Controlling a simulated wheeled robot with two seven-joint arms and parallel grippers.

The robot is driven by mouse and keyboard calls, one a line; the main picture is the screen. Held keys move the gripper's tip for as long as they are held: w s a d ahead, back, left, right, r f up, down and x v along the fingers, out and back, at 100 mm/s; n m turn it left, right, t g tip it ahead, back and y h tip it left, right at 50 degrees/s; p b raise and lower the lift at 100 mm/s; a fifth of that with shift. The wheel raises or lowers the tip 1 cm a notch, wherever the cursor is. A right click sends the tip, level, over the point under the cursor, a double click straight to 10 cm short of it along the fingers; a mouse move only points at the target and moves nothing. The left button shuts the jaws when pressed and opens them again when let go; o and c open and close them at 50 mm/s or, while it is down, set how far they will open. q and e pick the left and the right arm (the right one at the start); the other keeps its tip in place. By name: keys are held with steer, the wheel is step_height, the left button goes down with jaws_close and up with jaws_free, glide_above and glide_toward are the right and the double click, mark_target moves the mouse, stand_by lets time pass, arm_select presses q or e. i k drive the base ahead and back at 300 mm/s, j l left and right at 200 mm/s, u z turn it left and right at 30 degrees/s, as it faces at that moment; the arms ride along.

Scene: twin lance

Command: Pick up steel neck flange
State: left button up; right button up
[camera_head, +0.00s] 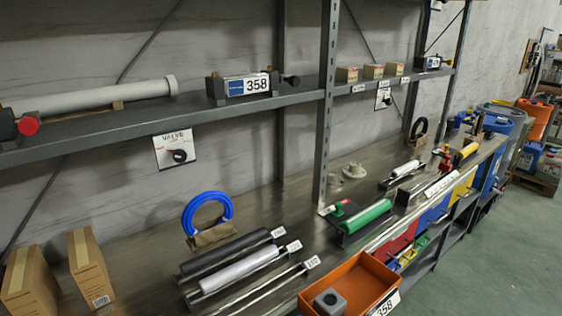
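Neither of my grippers shows in the head view.
The grey middle post (326,110) stands in front and left of the round pieces. A green cylinder (366,215) lies nearer. An orange bin (365,285) holds a grey block (330,302). Black and white rods (240,270) lie left. Floor at right is clear.

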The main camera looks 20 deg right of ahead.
mark_target(334, 181)
steer(key=u, duration=0.85)
steer(key=k+l+u, duration=0.1)
steer(key=l+u, duration=0.25)
steer(key=k+l, duration=0.1)
steer(key=l, duration=0.3)
steer(key=k+l, duration=0.1)
steer(key=l, duration=0.3)
steer(key=k+l, duration=0.1)
steer(key=l, duration=0.7)
steer(key=k+l, duration=0.15)
steer(key=l, duration=0.25)
steer(key=i+l, duration=0.35)
steer(key=l, duration=0.2)
